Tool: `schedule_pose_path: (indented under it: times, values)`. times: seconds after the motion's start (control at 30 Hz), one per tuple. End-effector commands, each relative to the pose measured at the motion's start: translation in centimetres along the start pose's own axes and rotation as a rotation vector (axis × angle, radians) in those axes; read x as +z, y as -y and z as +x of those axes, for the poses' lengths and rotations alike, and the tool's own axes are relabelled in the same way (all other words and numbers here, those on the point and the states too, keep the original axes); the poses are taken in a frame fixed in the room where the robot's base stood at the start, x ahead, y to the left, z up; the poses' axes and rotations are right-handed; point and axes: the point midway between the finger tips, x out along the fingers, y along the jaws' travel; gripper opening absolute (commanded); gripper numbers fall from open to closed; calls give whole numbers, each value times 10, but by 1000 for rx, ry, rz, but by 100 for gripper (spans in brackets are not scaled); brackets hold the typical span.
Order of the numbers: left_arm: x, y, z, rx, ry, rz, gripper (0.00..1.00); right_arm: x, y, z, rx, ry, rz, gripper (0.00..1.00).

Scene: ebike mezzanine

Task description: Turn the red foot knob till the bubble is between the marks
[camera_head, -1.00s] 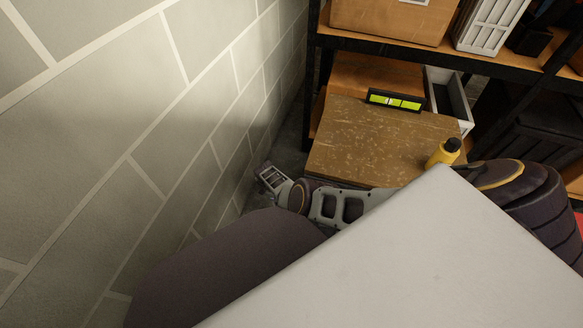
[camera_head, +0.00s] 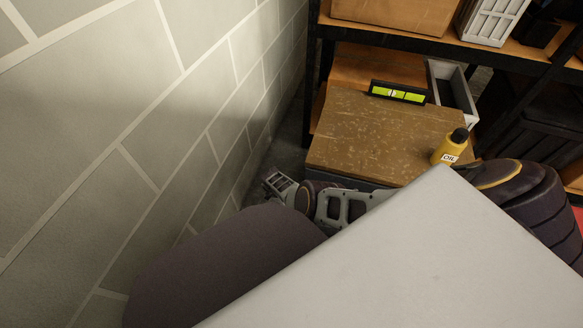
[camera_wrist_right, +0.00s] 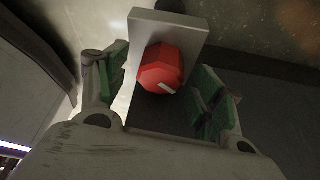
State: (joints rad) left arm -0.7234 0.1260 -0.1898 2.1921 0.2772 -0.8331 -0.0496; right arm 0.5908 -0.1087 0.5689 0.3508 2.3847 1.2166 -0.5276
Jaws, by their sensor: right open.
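The red knob (camera_wrist_right: 160,68) is faceted with a pale mark on its face and sits against a grey block (camera_wrist_right: 190,25) in the right wrist view. My right gripper (camera_wrist_right: 160,92) is open, its green-padded fingers on either side of the knob with visible gaps. In the head view, a gripper that looks like my right one (camera_head: 279,183) is low between wall and bench; the knob is hidden there. A spirit level (camera_head: 400,93) with a yellow-green vial lies at the back of the worn wooden top (camera_head: 380,140). Its bubble is too small to place surely. My left gripper is not seen.
A yellow oil bottle (camera_head: 449,149) stands at the top's right edge. A grey bin (camera_head: 455,95) is behind it. A block wall (camera_head: 190,110) runs close on the left. A shelf (camera_head: 440,45) with boxes stands at the back.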

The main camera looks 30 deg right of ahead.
Motion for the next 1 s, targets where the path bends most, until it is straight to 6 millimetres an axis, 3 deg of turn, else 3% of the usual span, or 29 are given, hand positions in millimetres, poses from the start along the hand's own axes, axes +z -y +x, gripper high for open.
schedule_pose_path:
  times: [0.27,0.63,1.0]
  values:
    - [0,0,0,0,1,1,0,0,0,0,0,0,0,67]
    - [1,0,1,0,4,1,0,0,0,0,0,0,0,22]
    - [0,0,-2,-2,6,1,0,0,-1,-1,-20,0,-50,22]
